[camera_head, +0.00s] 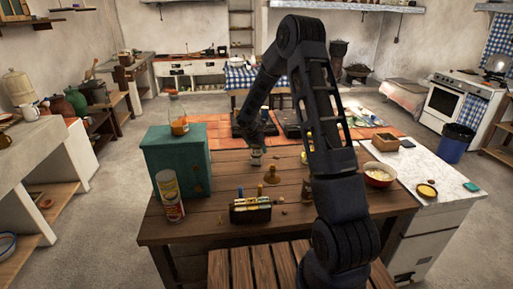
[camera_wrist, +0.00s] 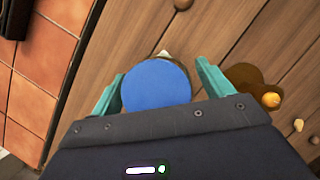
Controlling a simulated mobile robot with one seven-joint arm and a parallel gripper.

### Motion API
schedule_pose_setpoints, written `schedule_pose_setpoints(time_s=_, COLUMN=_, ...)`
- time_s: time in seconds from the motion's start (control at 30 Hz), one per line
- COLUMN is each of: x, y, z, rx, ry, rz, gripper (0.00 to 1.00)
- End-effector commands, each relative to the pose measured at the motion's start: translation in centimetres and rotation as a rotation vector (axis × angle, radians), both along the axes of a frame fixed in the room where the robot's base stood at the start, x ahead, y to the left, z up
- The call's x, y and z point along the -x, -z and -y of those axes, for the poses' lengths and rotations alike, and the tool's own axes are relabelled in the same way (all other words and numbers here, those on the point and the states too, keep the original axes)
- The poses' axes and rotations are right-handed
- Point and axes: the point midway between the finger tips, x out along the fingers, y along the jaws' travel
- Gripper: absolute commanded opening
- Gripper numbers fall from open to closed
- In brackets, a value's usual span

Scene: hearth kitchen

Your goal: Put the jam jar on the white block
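My gripper (camera_head: 256,148) points down over the middle of the wooden table. In the wrist view, its teal fingers (camera_wrist: 159,68) stand on either side of a round blue lid (camera_wrist: 156,87). The lid seems to top a small pale jar (camera_head: 256,158) under my gripper in the head view; its contents are hidden, so I cannot tell whether it is the jam jar. I cannot tell whether the fingers press on it. Another glass jar with orange contents (camera_head: 179,126) stands on the teal box at left. A white block-like counter (camera_head: 433,207) adjoins the table at right.
A bottle caddy (camera_head: 250,211) and a brown knobbed piece (camera_head: 272,176) are near the gripper. A red bowl (camera_head: 379,175), wooden box (camera_head: 385,142) and yellow dish (camera_head: 427,190) stand at right.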

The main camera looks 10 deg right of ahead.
Motion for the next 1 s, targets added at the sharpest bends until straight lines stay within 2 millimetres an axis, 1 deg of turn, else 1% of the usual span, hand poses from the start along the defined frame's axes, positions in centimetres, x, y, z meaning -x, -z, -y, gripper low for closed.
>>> schedule_pose_setpoints(time_s=0.23, x=0.0, y=0.0, z=0.0, rx=0.000, ry=0.000, rz=0.000, gripper=0.79)
schedule_pose_setpoints(time_s=0.37, x=0.1, y=-0.7, z=-0.1, rx=-0.001, ry=0.001, rz=0.001, gripper=0.79)
schedule_pose_setpoints(time_s=0.47, x=0.4, y=-1.9, z=-0.4, rx=-0.001, ry=-0.001, rz=0.002, gripper=0.79)
schedule_pose_setpoints(time_s=0.57, x=0.9, y=-3.5, z=-0.9, rx=-0.001, ry=-0.001, rz=0.003, gripper=0.79)
schedule_pose_setpoints(time_s=0.8, x=2.1, y=-7.8, z=-2.2, rx=-0.001, ry=0.000, rz=0.002, gripper=0.79)
schedule_pose_setpoints(time_s=1.0, x=2.9, y=-10.3, z=-2.9, rx=-0.001, ry=-0.001, rz=0.002, gripper=0.79)
